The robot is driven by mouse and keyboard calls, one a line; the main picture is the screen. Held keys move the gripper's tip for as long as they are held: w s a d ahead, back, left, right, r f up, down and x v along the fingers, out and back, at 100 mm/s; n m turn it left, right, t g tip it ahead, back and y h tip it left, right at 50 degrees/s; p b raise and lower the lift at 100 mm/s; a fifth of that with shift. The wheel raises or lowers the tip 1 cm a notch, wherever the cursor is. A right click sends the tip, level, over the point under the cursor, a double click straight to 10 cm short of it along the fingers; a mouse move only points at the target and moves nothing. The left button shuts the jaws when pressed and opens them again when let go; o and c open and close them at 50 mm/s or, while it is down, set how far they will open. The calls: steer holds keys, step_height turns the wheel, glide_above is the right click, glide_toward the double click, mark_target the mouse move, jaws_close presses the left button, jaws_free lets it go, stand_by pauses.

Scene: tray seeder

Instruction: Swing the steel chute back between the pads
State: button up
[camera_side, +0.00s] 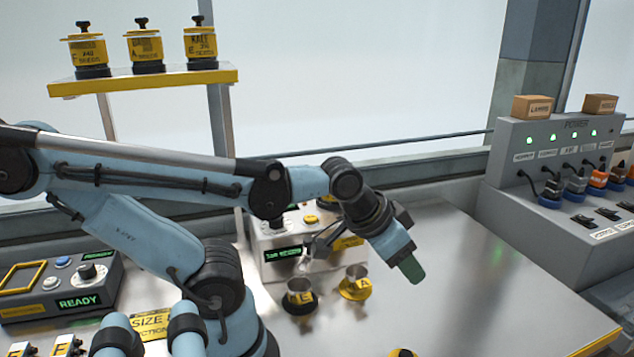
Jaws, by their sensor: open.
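My gripper (408,262) hangs at the end of my arm, to the right of the seeder box, with a green fingertip pointing down. It is open and appears empty; the second finger is largely hidden. What looks like the steel chute (308,256) is a small bright piece at the front of the grey seeder box (273,268), partly behind my arm. The gripper is apart from the chute and both pads. The chute's exact angle is hard to tell.
A control box (60,285) reading READY stands at left. A shelf (150,80) holds several yellow canisters. A grey power console (560,170) with plugs and switches stands at right. The steel table (480,290) is clear on the right.

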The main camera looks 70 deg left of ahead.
steer(key=n+g, duration=0.7)
steer(key=n, duration=0.5)
glide_toward(308, 239)
steer(key=shift+w+f, duration=0.1)
steer(key=shift+f, duration=4)
jaws_close()
